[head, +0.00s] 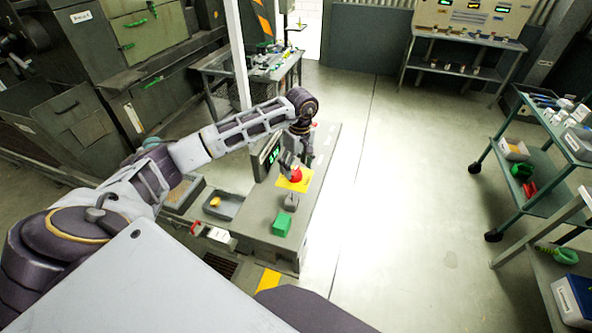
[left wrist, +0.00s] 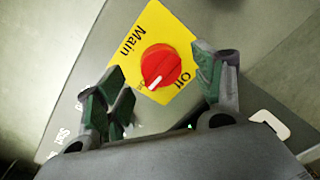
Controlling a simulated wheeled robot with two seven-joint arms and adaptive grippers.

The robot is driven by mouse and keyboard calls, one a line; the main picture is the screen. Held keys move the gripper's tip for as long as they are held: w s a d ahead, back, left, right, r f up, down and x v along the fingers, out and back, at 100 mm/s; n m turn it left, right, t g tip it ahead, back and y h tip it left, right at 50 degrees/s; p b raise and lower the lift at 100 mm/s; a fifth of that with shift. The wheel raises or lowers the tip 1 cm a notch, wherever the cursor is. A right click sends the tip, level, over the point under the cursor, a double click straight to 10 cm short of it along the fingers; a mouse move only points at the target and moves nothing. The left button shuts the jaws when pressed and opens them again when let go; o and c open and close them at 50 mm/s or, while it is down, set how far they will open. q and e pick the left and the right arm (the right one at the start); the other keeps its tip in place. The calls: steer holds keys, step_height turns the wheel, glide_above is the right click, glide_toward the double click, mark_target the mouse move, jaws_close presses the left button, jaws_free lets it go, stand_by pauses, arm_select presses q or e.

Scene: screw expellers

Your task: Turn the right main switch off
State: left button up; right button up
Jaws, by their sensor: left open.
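The main switch is a red rotary knob (left wrist: 161,65) with a white pointer mark, on a yellow plate (left wrist: 127,52) lettered "Main" and "Off". In the left wrist view the pointer mark aims down and slightly left in the picture, away from "Off". In the head view the red knob (head: 295,174) and yellow plate (head: 301,186) sit on top of the grey console (head: 262,228). My left gripper (left wrist: 162,74) is open, with its fingers on either side of the knob and visible gaps to it. My right gripper is not in view.
A display with green digits (head: 271,156) stands just left of the switch. Open floor (head: 420,190) lies to the right, before a shelved cart (head: 520,195).

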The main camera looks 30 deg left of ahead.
arm_select(q)
steer(key=shift+s+f, duration=0.1)
steer(key=shift+f, duration=1.2)
steer(key=shift+c, duration=1.1)
steer(key=c, duration=0.8)
